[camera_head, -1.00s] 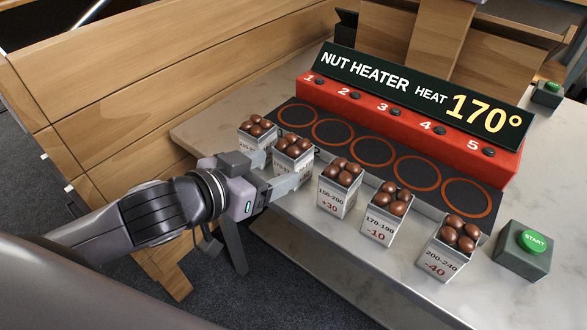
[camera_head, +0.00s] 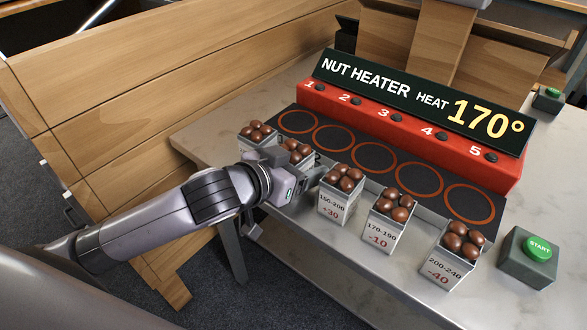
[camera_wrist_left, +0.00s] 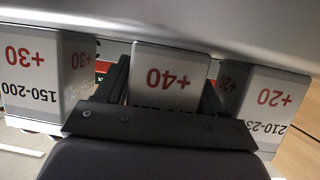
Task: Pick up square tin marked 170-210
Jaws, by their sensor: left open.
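A square tin (camera_wrist_left: 170,62) marked +40 stands in the middle of the left wrist view, its range label mostly hidden behind my gripper. In the head view it is the second tin from the left, and its chestnuts (camera_head: 298,150) show above my gripper. None of the ranges I can read on the other tins is 170-210. My left gripper (camera_wrist_left: 168,88) is open, with one finger on each side of the +40 tin. I cannot tell whether the fingers touch it. My right gripper is out of view.
The tin marked 150-200 (camera_head: 334,207) stands close beside the gripper; the 210-23… tin (camera_wrist_left: 270,100) is on its other side. Tins 170-190 (camera_head: 380,233) and 200-240 (camera_head: 444,268) stand further right. Behind are the nut heater (camera_head: 410,125) and its ringed plates. A green start button (camera_head: 538,247) is at right.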

